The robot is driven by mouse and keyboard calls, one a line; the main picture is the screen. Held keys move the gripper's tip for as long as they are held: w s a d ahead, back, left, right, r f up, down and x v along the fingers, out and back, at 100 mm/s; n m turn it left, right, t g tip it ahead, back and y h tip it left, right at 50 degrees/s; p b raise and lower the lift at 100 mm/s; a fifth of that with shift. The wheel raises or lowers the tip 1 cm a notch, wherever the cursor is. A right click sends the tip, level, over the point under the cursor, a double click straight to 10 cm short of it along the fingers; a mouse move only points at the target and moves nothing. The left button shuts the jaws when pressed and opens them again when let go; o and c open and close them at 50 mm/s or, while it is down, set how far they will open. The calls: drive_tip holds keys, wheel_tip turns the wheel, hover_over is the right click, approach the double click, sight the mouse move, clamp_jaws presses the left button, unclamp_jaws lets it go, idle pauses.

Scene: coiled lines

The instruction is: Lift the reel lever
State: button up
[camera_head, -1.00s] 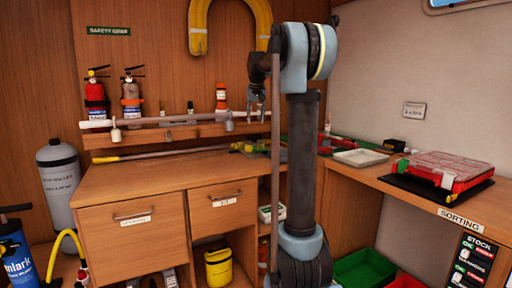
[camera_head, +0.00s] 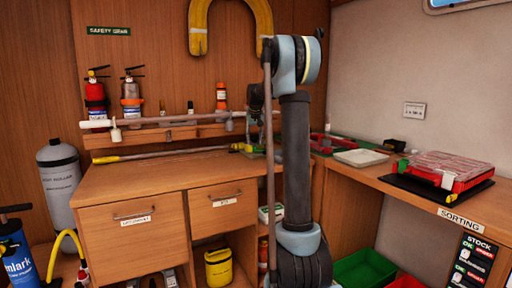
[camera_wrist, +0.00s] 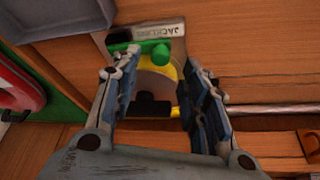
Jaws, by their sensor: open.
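The reel shows in the wrist view as a pale, yellow-edged round body (camera_wrist: 158,82) with a black block in front of it. Its green lever (camera_wrist: 126,47), with a rounded green knob, lies across its far side, near the fingertips. In the head view the reel's yellow and green parts (camera_head: 246,147) sit at the back of the wooden counter, partly hidden by my arm. My gripper (camera_wrist: 160,60) is open, one finger on each side of the reel. I cannot tell whether a finger touches the lever. The gripper also shows small in the head view (camera_head: 258,132).
A label plate (camera_wrist: 160,31) lies beyond the reel. A metal rod (camera_wrist: 275,109) lies right of it. A grey tray (camera_wrist: 66,18) and a red item (camera_wrist: 18,92) are at left. A rail (camera_head: 170,121) runs above the counter (camera_head: 150,178), whose front is clear.

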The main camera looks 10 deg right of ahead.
drive_tip(key=shift+x, duration=2.05)
